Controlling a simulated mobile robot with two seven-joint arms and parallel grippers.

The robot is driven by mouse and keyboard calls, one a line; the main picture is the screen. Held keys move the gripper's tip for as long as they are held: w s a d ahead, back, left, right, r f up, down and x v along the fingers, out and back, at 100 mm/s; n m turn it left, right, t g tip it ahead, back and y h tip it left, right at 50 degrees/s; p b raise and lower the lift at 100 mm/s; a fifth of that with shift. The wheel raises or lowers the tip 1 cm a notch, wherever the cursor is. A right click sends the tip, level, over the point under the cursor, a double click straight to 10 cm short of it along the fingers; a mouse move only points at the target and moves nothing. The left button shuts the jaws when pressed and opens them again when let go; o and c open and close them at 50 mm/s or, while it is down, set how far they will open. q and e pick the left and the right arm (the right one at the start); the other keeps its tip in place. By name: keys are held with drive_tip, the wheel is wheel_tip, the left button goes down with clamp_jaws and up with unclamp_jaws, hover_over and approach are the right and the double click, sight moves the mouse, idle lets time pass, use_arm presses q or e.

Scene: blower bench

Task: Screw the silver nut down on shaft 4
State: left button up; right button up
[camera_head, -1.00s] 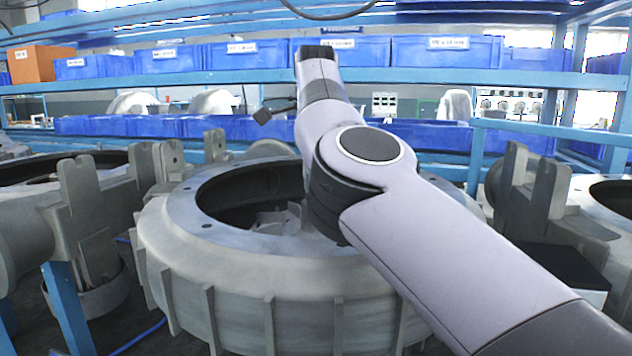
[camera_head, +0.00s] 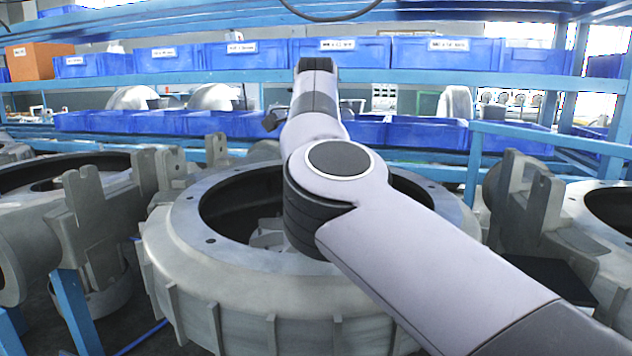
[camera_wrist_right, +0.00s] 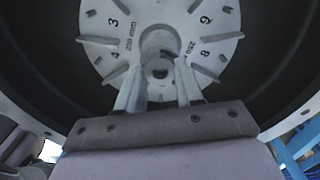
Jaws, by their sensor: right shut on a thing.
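In the right wrist view, my right gripper (camera_wrist_right: 158,85) is shut on a small grey ring-like piece (camera_wrist_right: 157,70), which I take to be the silver nut. It sits at the centre of a light grey disc (camera_wrist_right: 105,21) with radial ribs and numbers such as 3, 4, 8 and 9. The shaft cannot be told apart from the nut here. In the head view, the big round grey housing (camera_head: 190,245) stands in the middle, and my right arm reaches over its opening. The gripper and the nut are hidden there. My left gripper is not in view.
Similar grey castings stand close at left (camera_head: 95,230) and right (camera_head: 530,205). Behind are blue shelves with blue bins (camera_head: 340,52) and an orange box (camera_head: 33,62). A dark inner wall (camera_wrist_right: 50,60) surrounds the disc in the wrist view.

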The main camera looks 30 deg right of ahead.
drive_tip(key=shift+m+p, duration=0.65)
drive_tip(key=shift+m, duration=1.35)
drive_tip(key=m, duration=0.4)
drive_tip(key=shift+f, duration=0.1)
drive_tip(key=m, duration=1.1)
